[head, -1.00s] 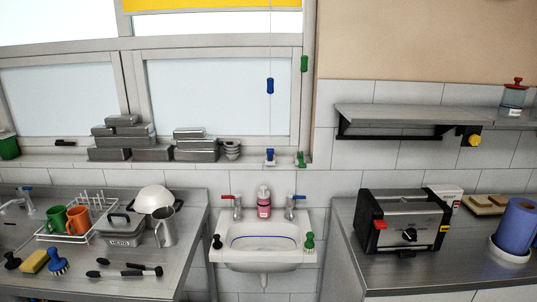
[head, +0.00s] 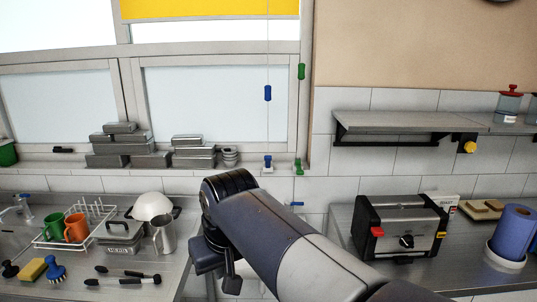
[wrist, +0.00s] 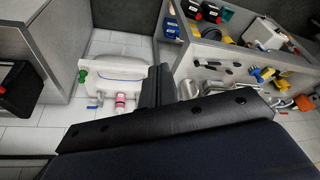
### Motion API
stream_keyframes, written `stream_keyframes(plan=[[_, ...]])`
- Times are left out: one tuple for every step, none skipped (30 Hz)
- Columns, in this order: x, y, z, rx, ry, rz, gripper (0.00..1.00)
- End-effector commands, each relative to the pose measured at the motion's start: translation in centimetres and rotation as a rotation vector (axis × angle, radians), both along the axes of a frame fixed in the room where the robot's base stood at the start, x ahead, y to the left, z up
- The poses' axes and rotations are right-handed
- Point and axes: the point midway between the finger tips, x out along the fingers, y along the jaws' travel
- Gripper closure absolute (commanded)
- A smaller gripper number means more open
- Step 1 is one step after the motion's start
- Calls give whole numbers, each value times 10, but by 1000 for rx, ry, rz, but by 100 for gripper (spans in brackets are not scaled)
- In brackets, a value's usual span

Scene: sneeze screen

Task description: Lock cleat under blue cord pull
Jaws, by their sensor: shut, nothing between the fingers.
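The blue cord pull (head: 268,93) hangs on a thin cord in front of the right window pane in the head view. Below it, a small blue and white cleat (head: 267,163) sits at the sill, under the cord. Whether its lever is up or down is too small to tell. My gripper (head: 230,284) is low in the head view, below and left of the cleat, partly hidden by my arm. The cleat does not show clearly there.
A green cord pull (head: 301,71) and green cleat (head: 298,166) are close on the right. Grey metal boxes (head: 194,157) stand on the sill to the left. A toaster (head: 401,228) is right of my arm.

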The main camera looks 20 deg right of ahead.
Motion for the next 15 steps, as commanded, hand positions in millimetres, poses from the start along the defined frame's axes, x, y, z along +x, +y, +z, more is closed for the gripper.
stream_keyframes(plan=[[14, 13, 19, 1, -4, 27, 100], [21, 20, 27, 1, -5, 40, 100], [28, 28, 38, 2, -7, 55, 100], [33, 34, 45, 2, -8, 65, 100], [37, 39, 52, 2, -9, 75, 100], [42, 45, 60, 3, -11, 86, 100], [45, 50, 64, 3, -11, 93, 100], [47, 53, 69, 3, -11, 100, 100], [50, 58, 74, 4, -12, 107, 100], [52, 60, 76, 4, -12, 110, 100], [53, 62, 78, 4, -13, 114, 100], [54, 63, 81, 4, -13, 117, 100], [55, 64, 82, 4, -13, 118, 100], [55, 65, 83, 4, -14, 119, 100], [55, 65, 83, 4, -13, 120, 100]])
